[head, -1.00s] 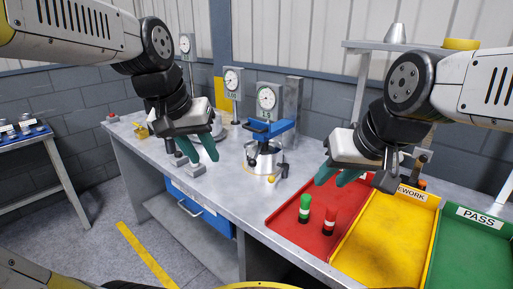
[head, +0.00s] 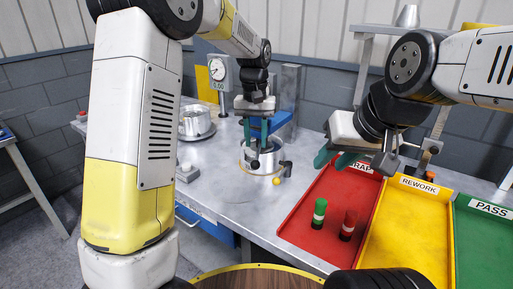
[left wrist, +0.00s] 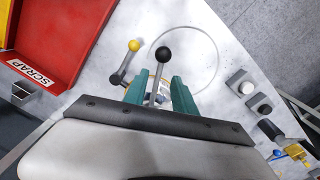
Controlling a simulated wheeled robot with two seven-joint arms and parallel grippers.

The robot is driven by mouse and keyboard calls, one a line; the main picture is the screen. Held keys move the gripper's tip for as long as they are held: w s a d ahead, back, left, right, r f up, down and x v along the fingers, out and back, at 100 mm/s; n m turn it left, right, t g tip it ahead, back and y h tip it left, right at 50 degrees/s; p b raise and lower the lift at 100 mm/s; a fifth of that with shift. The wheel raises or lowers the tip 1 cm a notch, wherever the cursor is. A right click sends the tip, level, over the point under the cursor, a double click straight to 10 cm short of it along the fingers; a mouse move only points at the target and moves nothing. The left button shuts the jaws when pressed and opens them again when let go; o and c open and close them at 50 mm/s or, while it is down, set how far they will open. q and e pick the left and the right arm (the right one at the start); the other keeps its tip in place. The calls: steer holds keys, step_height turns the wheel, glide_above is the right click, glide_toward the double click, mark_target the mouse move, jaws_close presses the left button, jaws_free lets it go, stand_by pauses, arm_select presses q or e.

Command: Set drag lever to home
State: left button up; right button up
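A lever with a black ball knob (head: 255,164) rises at the round metal fixture (head: 247,157) on the bench. In the left wrist view the black knob (left wrist: 163,54) stands beyond my fingertips, its shaft between the two teal fingers with gaps showing. My left gripper (head: 257,143) is open above the fixture. A second lever has a yellow knob (head: 277,181), left of the fingers in the left wrist view (left wrist: 134,45). No label shows which is the drag lever. My right gripper (head: 333,161) is open and empty near the scrap tray.
The red scrap tray (head: 300,234) holds a green and a red cylinder. The yellow rework tray (head: 383,240) and green pass tray (head: 484,245) lie to its right.

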mark_target(256, 159)
arm_select(q)
step_height(256, 159, down, 5)
steer(key=shift+f, duration=0.2)
jaws_close()
steer(key=shift+s+f, duration=0.1)
steer(key=shift+s, duration=0.1)
stand_by(1.3)
